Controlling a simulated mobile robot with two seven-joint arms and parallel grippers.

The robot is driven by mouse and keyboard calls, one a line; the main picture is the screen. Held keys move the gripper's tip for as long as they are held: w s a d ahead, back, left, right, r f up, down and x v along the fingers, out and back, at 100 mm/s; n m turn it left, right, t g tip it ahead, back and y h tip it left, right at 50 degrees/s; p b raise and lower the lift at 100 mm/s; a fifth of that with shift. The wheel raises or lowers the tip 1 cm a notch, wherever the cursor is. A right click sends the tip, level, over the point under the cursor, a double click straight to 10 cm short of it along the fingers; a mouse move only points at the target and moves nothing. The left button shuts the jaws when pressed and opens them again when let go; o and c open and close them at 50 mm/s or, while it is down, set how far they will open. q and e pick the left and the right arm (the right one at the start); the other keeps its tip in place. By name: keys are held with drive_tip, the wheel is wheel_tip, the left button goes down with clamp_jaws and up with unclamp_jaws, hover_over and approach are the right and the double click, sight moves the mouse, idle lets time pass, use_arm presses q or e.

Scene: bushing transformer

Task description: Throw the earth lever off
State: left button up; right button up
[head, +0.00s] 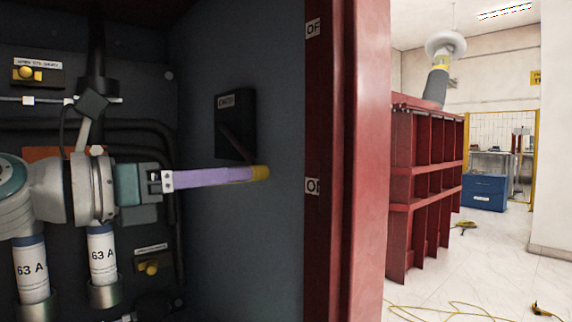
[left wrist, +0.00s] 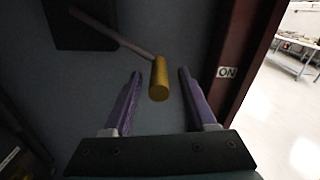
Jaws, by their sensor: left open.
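The earth lever has a black base plate (head: 235,125) on the cabinet's grey side wall. A thin shaft slants down and right from it to a yellow grip (head: 262,172), level with the lower label on the red door post. My left gripper (head: 248,175) reaches in from the left, its purple fingers ending at the grip. In the left wrist view, the yellow grip (left wrist: 159,82) lies between the two open fingers, with a gap on each side. The black plate (left wrist: 80,22) is at upper left. My right gripper is not in view.
The red post (head: 340,160) carries an upper label (head: 312,28) reading "OF", cut off, and a lower label; the left wrist view shows an "ON" label (left wrist: 227,72). White 63 A cylinders (head: 103,255) stand below my left arm. A red finned transformer (head: 425,185) stands outside.

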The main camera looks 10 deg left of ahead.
use_arm(q)
drive_tip(key=shift+x, duration=1.25)
clamp_jaws()
idle(0.5)
